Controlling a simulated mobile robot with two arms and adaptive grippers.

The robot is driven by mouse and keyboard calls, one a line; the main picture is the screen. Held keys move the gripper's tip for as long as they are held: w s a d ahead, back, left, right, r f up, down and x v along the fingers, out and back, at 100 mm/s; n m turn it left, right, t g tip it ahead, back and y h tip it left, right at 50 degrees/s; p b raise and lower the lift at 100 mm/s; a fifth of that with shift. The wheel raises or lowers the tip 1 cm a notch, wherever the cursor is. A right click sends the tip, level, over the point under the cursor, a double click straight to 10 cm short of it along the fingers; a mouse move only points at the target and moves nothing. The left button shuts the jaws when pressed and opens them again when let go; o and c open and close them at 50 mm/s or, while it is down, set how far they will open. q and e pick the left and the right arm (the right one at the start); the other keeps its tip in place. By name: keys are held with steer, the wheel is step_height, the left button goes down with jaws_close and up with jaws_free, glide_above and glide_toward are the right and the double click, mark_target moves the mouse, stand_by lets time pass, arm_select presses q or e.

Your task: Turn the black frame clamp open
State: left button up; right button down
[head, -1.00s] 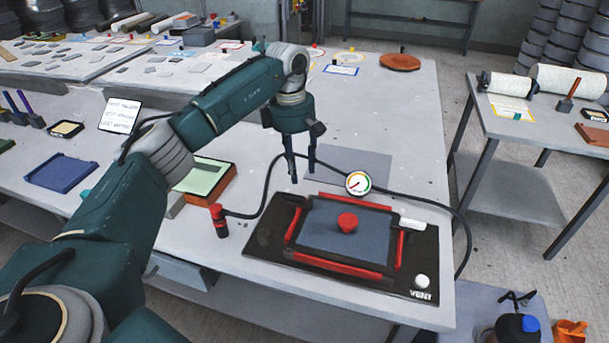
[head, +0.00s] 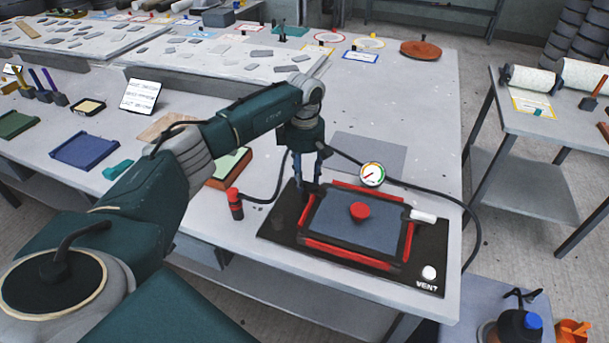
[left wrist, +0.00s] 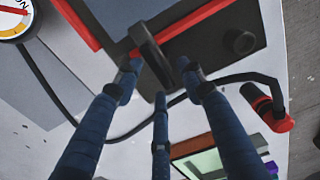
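A black board marked VENT (head: 430,262) lies on the table with a red-edged frame (head: 345,254) around a blue-grey panel with a red knob (head: 359,212). My left gripper (head: 309,187) is at the board's far left corner, pointing down. In the left wrist view, the black frame clamp (left wrist: 152,54) shows as a dark bar across the red frame edge. The fingers of my left gripper (left wrist: 160,78) are spread apart around its near end; contact cannot be told. In the head view the fingers largely hide this clamp. My right gripper is not in view.
A gauge (head: 372,175) on a black hose stands just behind the board. A red-capped black cylinder (head: 235,204) is to its left, near an orange-edged box (head: 229,168). A white handle (head: 423,216) is at the right.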

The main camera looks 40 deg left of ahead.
arm_select(q)
steer(key=c, duration=0.4)
jaws_close()
steer(key=shift+n, duration=0.4)
steer(key=n, duration=0.2)
steer(key=shift+n, duration=0.4)
steer(key=n, duration=0.3)
steer(key=shift+s+n+b, duration=0.15)
steer(key=shift+n+b, duration=0.15)
steer(key=shift+n, duration=0.1)
steer(key=n, duration=0.5)
steer(key=shift+s+r, duration=0.1)
steer(key=n+p, duration=0.1)
steer(key=n, duration=0.4)
steer(key=shift+s, duration=0.1)
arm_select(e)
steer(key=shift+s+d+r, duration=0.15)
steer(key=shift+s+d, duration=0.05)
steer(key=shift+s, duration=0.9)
arm_select(q)
steer(key=shift+n, duration=0.4)
